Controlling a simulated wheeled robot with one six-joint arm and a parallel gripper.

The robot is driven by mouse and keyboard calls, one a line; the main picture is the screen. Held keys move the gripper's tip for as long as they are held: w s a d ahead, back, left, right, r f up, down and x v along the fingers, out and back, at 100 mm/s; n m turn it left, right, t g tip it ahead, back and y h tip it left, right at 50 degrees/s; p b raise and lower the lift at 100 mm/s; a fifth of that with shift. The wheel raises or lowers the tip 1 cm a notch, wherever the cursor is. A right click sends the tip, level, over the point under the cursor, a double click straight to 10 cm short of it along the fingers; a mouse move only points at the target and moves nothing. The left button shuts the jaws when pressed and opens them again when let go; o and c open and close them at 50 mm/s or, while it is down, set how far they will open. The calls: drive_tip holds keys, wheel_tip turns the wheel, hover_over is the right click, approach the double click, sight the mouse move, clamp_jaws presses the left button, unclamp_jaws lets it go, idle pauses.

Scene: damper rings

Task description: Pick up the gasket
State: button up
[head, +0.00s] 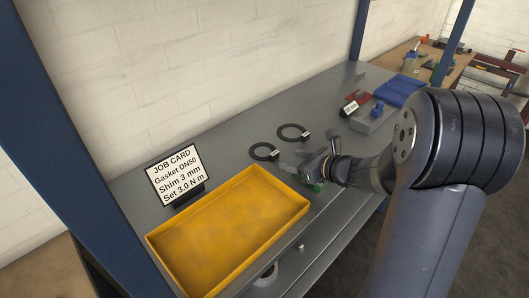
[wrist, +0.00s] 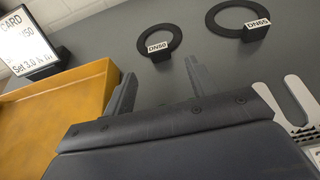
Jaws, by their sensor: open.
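Two flat black rings lie on the grey bench. The nearer ring (head: 253,150) has a white tag that seems to read DN50 in the wrist view (wrist: 177,36). The farther ring (head: 281,131) has a tag reading DN65 in the wrist view (wrist: 212,25). The job card (head: 176,172) reads Gasket DN50, Shim 3 mm, Set 3.0 N m. My gripper (head: 306,162) is open and empty, low over the bench to the right of the nearer ring. In the wrist view its fingers (wrist: 160,75) are apart, with the DN50 ring beyond them.
A yellow tray (head: 157,246) stands empty at the front left of the bench. White forked pieces (wrist: 272,101) lie right of my gripper. A grey block with blue parts (head: 372,122) stands at the back right. Bare bench lies behind the rings.

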sight(276, 155)
drive_tip(key=p+x, duration=0.1)
drive_tip(key=x, duration=0.6)
drive_tip(key=shift+w+a, duration=0.2)
drive_tip(key=shift+a, duration=0.1)
drive_tip(key=c, duration=1)
